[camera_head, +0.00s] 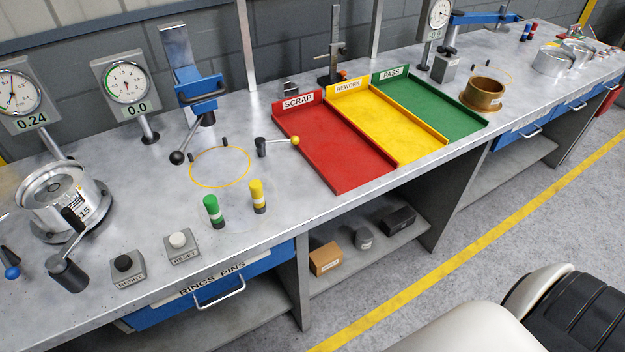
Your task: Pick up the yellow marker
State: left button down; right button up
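The yellow marker (258,197) stands upright on the grey workbench (330,215), near its front edge. It has a pale band around its middle. A green marker (213,211) of similar shape stands upright just to its left, a small gap apart. Neither of my grippers shows in the head view. Nothing touches or covers the yellow marker.
Red, yellow and green trays (345,150) labelled scrap, rework and pass lie right of the markers. A lever with a yellow knob (295,140) stands behind. Reset buttons (178,243) sit to the left. The bench around the yellow marker is clear.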

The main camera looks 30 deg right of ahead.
aim_at(255, 186)
jog(key=z, duration=0.5)
jog(key=u, duration=0.65)
jog(key=k+l+u, duration=0.1)
jog(key=l+u, duration=0.35)
jog(key=k+l+u, duration=0.1)
jog(key=l+u, duration=0.35)
